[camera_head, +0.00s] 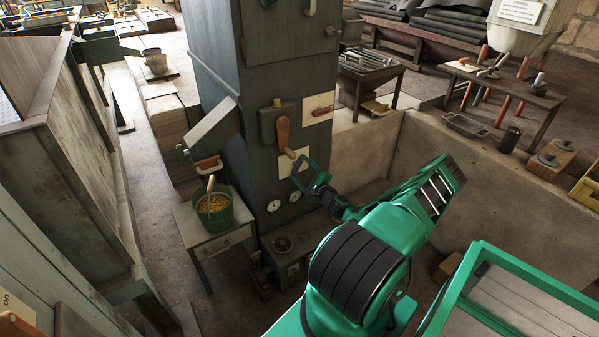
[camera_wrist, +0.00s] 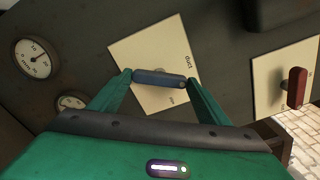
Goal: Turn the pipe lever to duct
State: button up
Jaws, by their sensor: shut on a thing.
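The lever (camera_wrist: 158,77) is a short blue-grey bar on a cream plate (camera_wrist: 150,52), nearly level in the wrist view. The plate reads "duct" above the lever's right end and a smaller, partly hidden word below it. My gripper (camera_wrist: 160,80) has one finger at each end of the lever and is shut on it. In the head view my gripper (camera_head: 305,178) is at the dark cabinet's front, over the cream plate (camera_head: 290,163). The lever itself is hidden or too small to make out there.
A red lever on another plate (camera_wrist: 268,85) is to the right. Round gauges (camera_wrist: 38,57) are at the left. An orange-brown handle (camera_head: 282,134) hangs just above my gripper. A small table (camera_head: 210,240) with a green bucket (camera_head: 214,212) stands left of the cabinet (camera_head: 225,60).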

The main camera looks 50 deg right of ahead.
jog(key=n, duration=0.5)
jog(key=shift+a+f+n, duration=0.15)
jog(key=shift+n, duration=0.25)
dwell(0.4)
jog(key=o, duration=1)
jog(key=shift+o, duration=0.3)
jog(key=v, duration=1)
jog(key=shift+s, duration=0.35)
